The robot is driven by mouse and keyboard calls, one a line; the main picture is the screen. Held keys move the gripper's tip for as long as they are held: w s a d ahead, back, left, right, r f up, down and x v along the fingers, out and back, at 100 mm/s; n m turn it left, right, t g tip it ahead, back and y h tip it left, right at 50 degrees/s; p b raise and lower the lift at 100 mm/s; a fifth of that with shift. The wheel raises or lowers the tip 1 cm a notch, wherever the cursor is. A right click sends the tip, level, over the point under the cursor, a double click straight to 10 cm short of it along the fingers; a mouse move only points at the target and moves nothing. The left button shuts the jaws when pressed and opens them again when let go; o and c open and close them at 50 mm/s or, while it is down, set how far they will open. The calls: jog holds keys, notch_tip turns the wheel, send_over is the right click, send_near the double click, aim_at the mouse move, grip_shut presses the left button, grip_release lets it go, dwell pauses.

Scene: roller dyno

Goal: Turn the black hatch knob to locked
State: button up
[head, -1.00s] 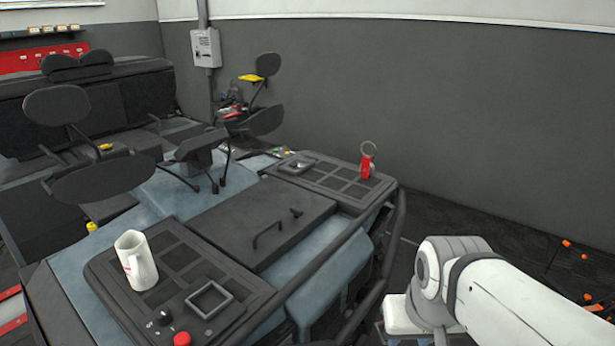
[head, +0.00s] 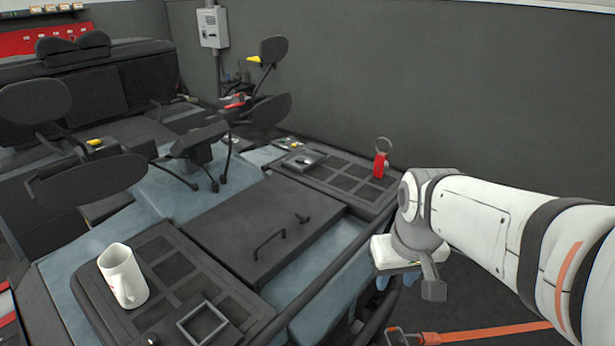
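The dark hatch (head: 225,228) is a closed flat lid in the middle of the vehicle's top, with a bar handle (head: 268,244) on it. The black hatch knob (head: 302,218) is a small dark piece near the lid's right corner; its lock setting is too small to read. My gripper (head: 433,288) hangs at the end of my white arm, right of the hatch and apart from the knob. I cannot make out whether its fingers are open or shut.
A white mug (head: 122,276) stands on the near left panel, beside a square frame (head: 202,323). A red tag with a ring (head: 380,165) stands on the far right panel. A dark tube rail (head: 365,322) edges the vehicle. An orange strap (head: 485,332) lies lower right.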

jog(key=w+a+r+n+g+p, duration=0.1)
jog(key=w+a+r+n, duration=0.15)
jog(key=w, duration=0.55)
jog(key=w+a+r+n+p, duration=0.2)
jog(key=w+a, duration=0.2)
jog(key=w, duration=0.4)
jog(key=n+g+p, duration=0.1)
jog(key=n+p, duration=0.2)
jog(key=n, duration=0.1)
send_near(302, 214)
jog(key=shift+d, duration=0.2)
jog(key=shift+w+a+f, duration=0.15)
jog(key=shift+a+f, duration=0.05)
jog(key=shift+f, duration=0.05)
jog(key=shift+a+f, duration=0.1)
jog(key=shift+f, duration=0.2)
notch_tip(302, 214, down, 7)
jog(key=shift+f+p, duration=0.15)
jog(key=shift+p, duration=0.5)
